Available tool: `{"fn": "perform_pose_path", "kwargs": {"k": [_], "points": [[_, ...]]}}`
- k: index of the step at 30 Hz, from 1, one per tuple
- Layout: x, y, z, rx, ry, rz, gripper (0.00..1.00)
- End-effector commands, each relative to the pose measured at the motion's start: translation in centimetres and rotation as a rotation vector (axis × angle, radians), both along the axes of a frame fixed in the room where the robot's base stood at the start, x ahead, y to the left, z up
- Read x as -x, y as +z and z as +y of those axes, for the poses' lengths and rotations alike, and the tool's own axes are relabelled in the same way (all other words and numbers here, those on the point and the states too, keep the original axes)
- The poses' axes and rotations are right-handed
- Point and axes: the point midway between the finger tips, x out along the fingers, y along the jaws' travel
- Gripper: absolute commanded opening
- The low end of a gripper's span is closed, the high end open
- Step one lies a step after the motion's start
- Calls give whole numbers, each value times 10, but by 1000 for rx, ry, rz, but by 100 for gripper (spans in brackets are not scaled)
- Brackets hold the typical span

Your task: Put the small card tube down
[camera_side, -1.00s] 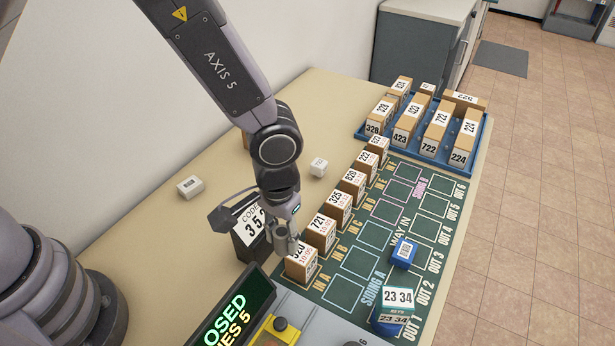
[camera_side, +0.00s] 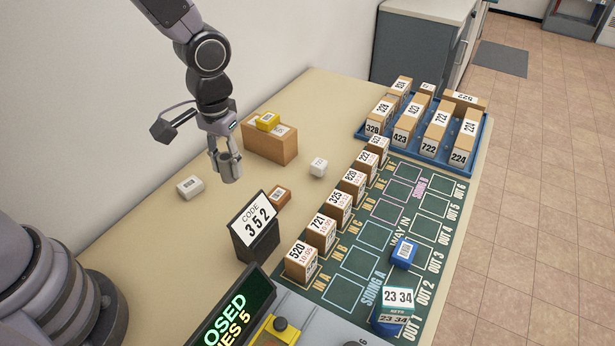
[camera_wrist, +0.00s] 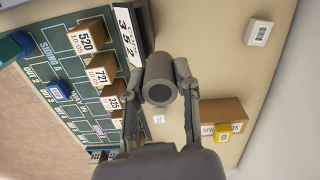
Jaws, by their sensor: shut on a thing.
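The small card tube (camera_wrist: 160,72) is a short grey cylinder with a dark round end, seen between the two fingers in the wrist view. My gripper (camera_side: 226,163) is shut on it, and the tube (camera_side: 230,170) hangs upright from the fingers in the side view. The tube's far side is hidden.
A white block (camera_side: 190,187) lies at the left, and a brown box (camera_side: 272,147) with a yellow block stands behind. The code 352 sign (camera_side: 253,228) stands in front, with a small brown block (camera_side: 280,198) near it. Numbered boxes (camera_side: 320,232) line the green board (camera_side: 345,290).

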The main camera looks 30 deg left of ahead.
Motion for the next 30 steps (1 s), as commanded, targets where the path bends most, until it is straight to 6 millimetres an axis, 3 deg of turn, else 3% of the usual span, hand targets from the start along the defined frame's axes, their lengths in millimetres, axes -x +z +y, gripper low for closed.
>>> {"fn": "perform_pose_path", "kwargs": {"k": [6, 15, 30], "points": [[-7, 0, 45, 0, 54, 0, 13], [-5, -64, 40, -2, 45, 7, 13], [-6, -142, 40, -2, 45, 2, 13]]}}
